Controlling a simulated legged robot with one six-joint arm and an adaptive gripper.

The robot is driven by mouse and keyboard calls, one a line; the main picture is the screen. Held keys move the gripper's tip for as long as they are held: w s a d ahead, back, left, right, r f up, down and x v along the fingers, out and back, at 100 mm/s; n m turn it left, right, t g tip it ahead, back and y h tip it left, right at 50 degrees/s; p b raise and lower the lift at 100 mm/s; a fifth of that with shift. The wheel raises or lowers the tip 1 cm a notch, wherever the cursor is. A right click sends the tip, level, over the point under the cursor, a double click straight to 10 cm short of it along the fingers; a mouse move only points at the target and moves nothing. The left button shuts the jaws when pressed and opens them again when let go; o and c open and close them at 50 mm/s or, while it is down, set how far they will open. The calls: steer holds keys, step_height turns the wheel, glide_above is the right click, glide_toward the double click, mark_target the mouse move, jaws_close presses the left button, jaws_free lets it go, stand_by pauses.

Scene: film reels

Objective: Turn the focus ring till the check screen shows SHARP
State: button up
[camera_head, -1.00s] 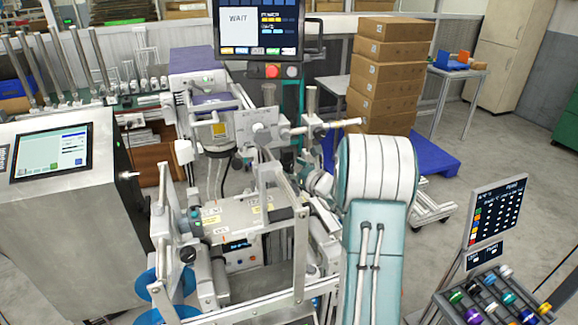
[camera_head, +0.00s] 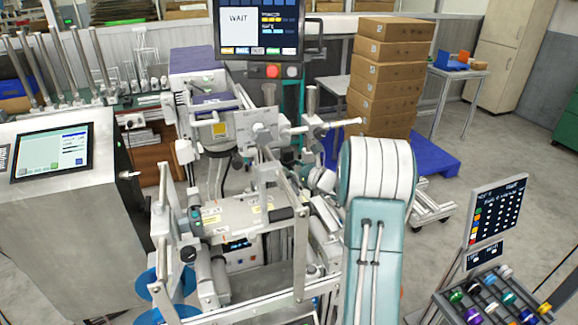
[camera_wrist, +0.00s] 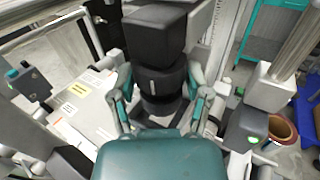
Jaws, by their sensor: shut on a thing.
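The check screen (camera_head: 257,28) stands at the top of the head view. It shows the word WAIT beside short coloured bars; its small text is too fine to read. In the wrist view, a black box-shaped housing (camera_wrist: 153,35) sits above a dark round focus ring (camera_wrist: 172,82) with a short white mark on its face. My gripper (camera_wrist: 160,92) has one grey and teal finger on each side of this ring and is shut on it. The gripper body hides what lies below the ring. In the head view the ring and fingertips cannot be made out.
A metal frame and pale machine parts (camera_head: 299,240) stand close around my arm. A grey cabinet with a screen (camera_head: 52,152) is at left. Stacked cartons (camera_head: 392,60) stand on a blue pallet behind. A rack of coloured reels (camera_head: 495,295) is at lower right. Open floor lies at right.

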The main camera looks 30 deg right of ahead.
steer(key=shift+d+n+g+y, duration=0.1)
steer(key=shift+n+g+y, duration=0.4)
steer(key=shift+n+y, duration=0.6)
steer(key=o, duration=1.2)
steer(key=shift+w, duration=0.1)
steer(key=shift+c, duration=0.2)
steer(key=v, duration=1.2)
steer(key=shift+d, duration=0.25)
steer(key=shift+f, duration=0.15)
